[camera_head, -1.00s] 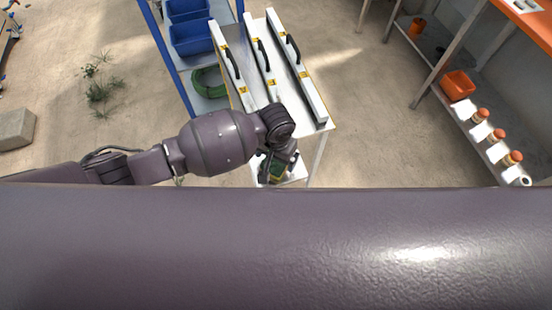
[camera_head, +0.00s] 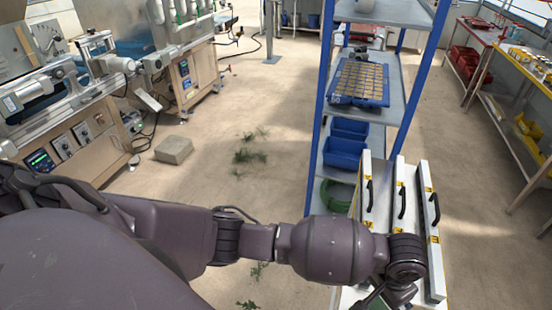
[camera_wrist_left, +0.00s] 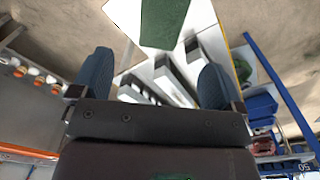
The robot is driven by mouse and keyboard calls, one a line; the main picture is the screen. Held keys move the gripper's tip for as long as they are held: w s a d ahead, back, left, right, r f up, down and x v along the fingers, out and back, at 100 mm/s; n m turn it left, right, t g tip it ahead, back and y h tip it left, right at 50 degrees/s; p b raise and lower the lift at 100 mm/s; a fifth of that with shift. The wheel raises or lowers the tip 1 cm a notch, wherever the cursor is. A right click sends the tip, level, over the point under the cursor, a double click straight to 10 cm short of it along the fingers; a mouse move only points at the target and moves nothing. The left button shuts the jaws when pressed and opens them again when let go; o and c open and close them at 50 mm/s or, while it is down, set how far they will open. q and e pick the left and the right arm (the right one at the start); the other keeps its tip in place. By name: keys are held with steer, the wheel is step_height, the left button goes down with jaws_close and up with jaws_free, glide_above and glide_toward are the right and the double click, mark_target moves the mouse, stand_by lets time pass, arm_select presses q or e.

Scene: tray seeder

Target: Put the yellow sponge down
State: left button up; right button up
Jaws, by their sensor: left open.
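In the left wrist view my left gripper (camera_wrist_left: 154,78) is open, with its two dark blue fingers wide apart and nothing between their tips. Beyond the fingers a green rectangular face (camera_wrist_left: 164,22) lies on a white surface (camera_wrist_left: 123,16). It looks like the scouring side of the sponge; I see no clear yellow on it. It appears apart from both fingers. In the head view the left hand is at the bottom edge, mostly cut off, and I cannot make out the sponge there. My right gripper is in neither view.
White bars with black handles (camera_head: 401,203) stand right beside my left wrist. A blue-framed shelf (camera_head: 313,150) behind holds blue bins (camera_head: 345,152), a seed tray (camera_head: 360,82) and a green hose (camera_head: 337,195). Machines (camera_head: 75,125) stand at left. A stone block (camera_head: 173,149) lies on open floor.

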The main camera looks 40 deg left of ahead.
arm_select(q)
steer(key=f+h, duration=0.1)
steer(key=s+d+f+t+h, duration=0.1)
steer(key=h, duration=0.1)
steer(key=shift+s+f+n, duration=0.1)
steer(key=shift+s+n, duration=0.15)
steer(key=shift+n, duration=0.05)
steer(key=shift+a+f+t+h, duration=0.25)
steer(key=shift+t+h, duration=0.15)
steer(key=shift+h, duration=0.1)
steer(key=a+t, duration=0.1)
steer(key=a+f+n+t+h, duration=0.1)
steer(key=a, duration=0.1)
steer(key=a+n+t, duration=0.1)
steer(key=shift+s+a+f, duration=0.2)
steer(key=shift+a+f, duration=0.05)
steer(key=shift+a, duration=0.05)
steer(key=s+a+n+t+y, duration=0.1)
steer(key=s+a, duration=0.4)
steer(key=a, duration=0.6)
steer(key=s+a+f+t+y, duration=0.1)
steer(key=s+a+t+y, duration=0.3)
steer(key=a, duration=0.8)
steer(key=shift+s+a+n+t, duration=0.2)
steer(key=shift+s+n+t, duration=0.2)
steer(key=shift+s+t, duration=0.5)
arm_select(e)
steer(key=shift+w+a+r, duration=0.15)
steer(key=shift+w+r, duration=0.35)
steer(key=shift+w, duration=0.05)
